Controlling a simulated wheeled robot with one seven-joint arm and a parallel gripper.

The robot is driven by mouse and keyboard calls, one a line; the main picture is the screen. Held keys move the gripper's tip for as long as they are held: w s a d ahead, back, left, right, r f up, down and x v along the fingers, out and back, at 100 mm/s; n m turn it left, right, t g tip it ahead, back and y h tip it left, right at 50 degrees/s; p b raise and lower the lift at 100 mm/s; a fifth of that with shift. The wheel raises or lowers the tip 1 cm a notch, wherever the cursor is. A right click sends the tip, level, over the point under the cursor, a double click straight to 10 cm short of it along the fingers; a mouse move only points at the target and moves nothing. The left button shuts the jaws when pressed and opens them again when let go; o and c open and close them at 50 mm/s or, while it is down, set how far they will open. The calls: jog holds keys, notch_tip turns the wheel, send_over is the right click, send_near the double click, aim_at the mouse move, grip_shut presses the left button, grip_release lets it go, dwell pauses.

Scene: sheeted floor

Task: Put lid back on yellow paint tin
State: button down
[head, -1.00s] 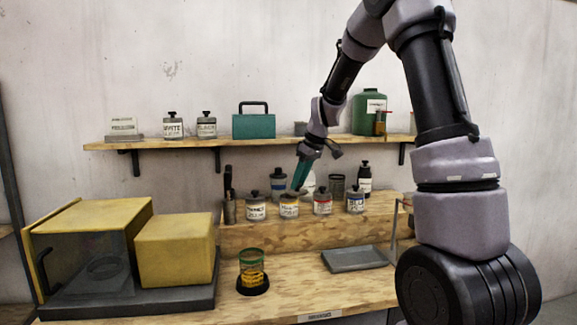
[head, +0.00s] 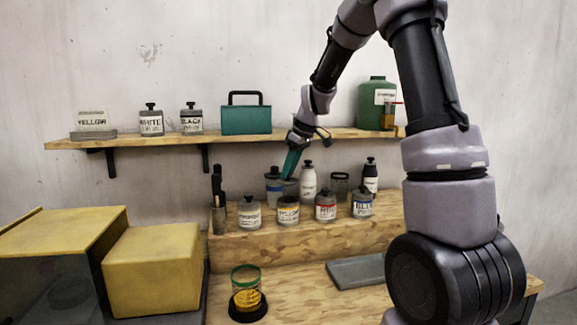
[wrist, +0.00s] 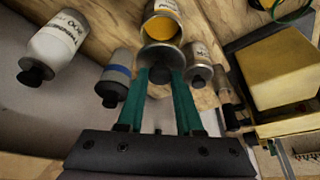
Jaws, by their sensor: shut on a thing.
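The yellow paint tin (head: 288,212) stands upright on the raised wooden step, in the row of labelled tins. It is open in the wrist view, with yellow paint (wrist: 163,27) showing inside. My gripper (head: 287,178), with teal fingers, is above and behind this tin. In the wrist view my gripper (wrist: 159,78) is shut on the dark knob of a round grey lid (wrist: 158,54). The lid is held apart from the tin, as the head view shows a gap between them. The lid's underside is hidden.
Close by stand a grey lidded tin (head: 249,213), a red-labelled tin (head: 325,207), a blue-labelled tin (head: 362,204), a blue-banded tin (head: 272,188) and a white bottle (head: 308,183). The shelf (head: 235,138) runs behind. A yellow box (head: 150,270) stands at left.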

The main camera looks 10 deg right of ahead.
aim_at(291, 181)
jog(key=shift+f, duration=2.55)
jog(key=shift+d+f, duration=0.1)
jog(key=shift+f, duration=0.05)
dwell(0.3)
grip_release()
dwell(0.4)
jog(key=shift+r, duration=3.55)
grip_shut()
